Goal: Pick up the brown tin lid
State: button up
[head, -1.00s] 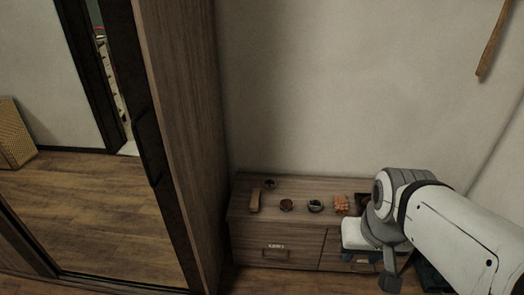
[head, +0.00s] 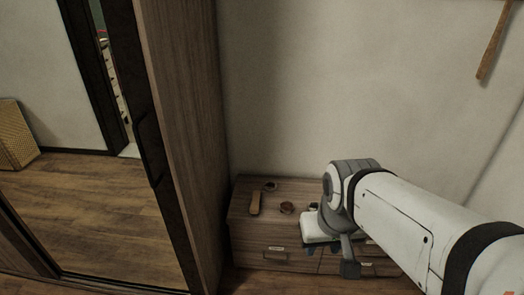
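A small round brown thing, which looks like the brown tin lid (head: 286,208), lies on top of the low wooden drawer unit (head: 246,221), near its front edge. It is too small to make out detail. My gripper (head: 314,249) is just right of the lid, in front of the drawer unit in the picture. Its white body shows, but its dark fingers are small and partly hidden. I cannot tell whether they are apart, and I see nothing held.
A flat tan block (head: 255,203) lies left of the lid. Another small round dark item (head: 270,186) sits behind it. My arm hides the right part of the drawer top. A tall wardrobe with a mirrored door (head: 178,130) stands close on the left.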

aim_at(270, 186)
jog(key=i, duration=1.6)
jog(key=u, duration=0.05)
